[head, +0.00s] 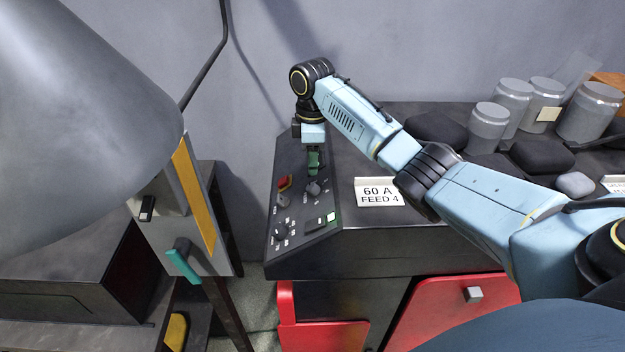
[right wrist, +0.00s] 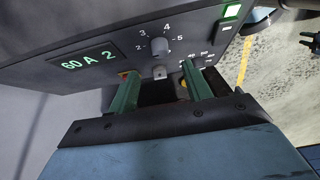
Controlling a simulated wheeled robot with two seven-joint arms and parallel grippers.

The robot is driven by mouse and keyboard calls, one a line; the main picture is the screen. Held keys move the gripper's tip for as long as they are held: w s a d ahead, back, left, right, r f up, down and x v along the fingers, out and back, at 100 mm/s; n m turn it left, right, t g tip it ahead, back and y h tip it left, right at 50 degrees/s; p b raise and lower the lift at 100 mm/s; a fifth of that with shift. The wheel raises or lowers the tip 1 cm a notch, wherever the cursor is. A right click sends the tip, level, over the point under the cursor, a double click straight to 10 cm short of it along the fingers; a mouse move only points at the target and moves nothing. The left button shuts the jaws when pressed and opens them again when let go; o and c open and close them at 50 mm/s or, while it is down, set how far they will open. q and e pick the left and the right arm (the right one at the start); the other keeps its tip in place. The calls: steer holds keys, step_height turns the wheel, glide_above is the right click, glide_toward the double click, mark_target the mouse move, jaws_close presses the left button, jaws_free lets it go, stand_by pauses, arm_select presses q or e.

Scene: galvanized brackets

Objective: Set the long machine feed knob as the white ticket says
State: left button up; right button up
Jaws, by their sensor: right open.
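The white ticket (head: 380,192) on the dark machine top reads "60 A FEED 4". The long dark machine (head: 375,240) has a sloped control panel (head: 303,240) with several knobs. In the right wrist view, a grey knob (right wrist: 159,47) has a 2 to 5 scale; its pointer is too small to read. A display (right wrist: 89,60) beside it reads "60 A 2". My right gripper (head: 314,165) points down, open and empty, just above a grey knob (head: 313,188) at the panel's upper part. Its green fingers (right wrist: 160,92) are apart in the wrist view. My left gripper is not in view.
A second knob's 40 to 80 scale is partly behind a finger. A red button (head: 285,183) and a green light (head: 331,216) are on the panel. Grey jars (head: 488,125) stand on the right. A large grey cone (head: 80,110) fills the upper left.

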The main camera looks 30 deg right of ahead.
mark_target(313, 185)
step_height(313, 185, down, 8)
steer(key=shift+f+p, duration=0.2)
steer(key=shift+p, duration=0.2)
steer(key=c, duration=1)
